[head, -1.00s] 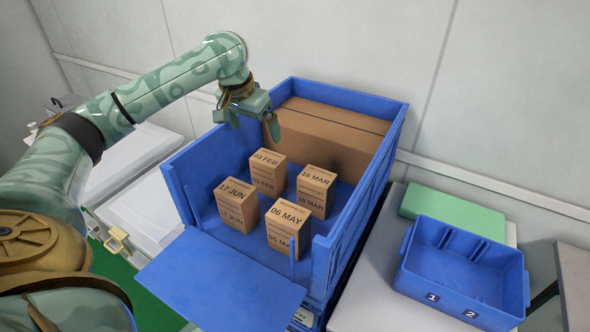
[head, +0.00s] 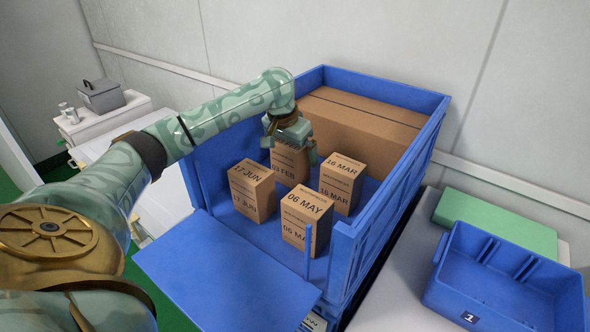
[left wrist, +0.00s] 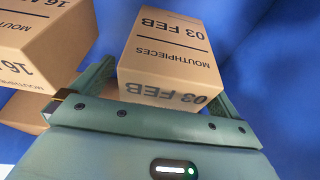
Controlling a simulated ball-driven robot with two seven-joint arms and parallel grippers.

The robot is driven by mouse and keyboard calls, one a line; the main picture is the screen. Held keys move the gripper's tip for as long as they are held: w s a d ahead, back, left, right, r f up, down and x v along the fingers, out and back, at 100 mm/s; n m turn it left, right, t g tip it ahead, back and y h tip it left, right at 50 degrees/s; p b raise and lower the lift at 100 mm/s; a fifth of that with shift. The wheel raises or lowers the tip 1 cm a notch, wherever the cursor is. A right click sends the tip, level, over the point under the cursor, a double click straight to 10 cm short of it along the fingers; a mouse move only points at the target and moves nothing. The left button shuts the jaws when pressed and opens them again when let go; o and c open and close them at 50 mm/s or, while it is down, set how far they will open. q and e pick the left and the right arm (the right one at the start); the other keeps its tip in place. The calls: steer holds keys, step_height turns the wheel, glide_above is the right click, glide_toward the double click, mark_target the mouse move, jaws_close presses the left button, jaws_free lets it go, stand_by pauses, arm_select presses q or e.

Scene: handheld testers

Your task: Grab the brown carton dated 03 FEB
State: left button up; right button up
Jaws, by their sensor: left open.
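The brown carton dated 03 FEB (head: 289,168) stands upright in the open-fronted blue crate (head: 215,268), at the back left of a group of small cartons. My left gripper (head: 291,148) is over it, open, and hides part of its top. In the left wrist view the carton (left wrist: 172,45) shows 03 FEB and MOUTHPIECES on its top, and it lies between the two open fingers of the gripper (left wrist: 158,92). I cannot tell whether either finger touches it. My right gripper is not in view.
Cartons marked 17 JUN (head: 252,192), 16 MAR (head: 342,184) and 06 MAY (head: 306,221) stand close by. A large brown box (head: 365,130) fills the crate's back. A blue bin (head: 505,275) and a green block (head: 495,222) are at right.

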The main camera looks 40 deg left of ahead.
arm_select(q)
steer(key=shift+a+f, duration=0.15)
steer(key=shift+a, duration=0.15)
steer(key=shift+c, duration=0.3)
steer(key=shift+d, duration=0.1)
steer(key=c, duration=1)
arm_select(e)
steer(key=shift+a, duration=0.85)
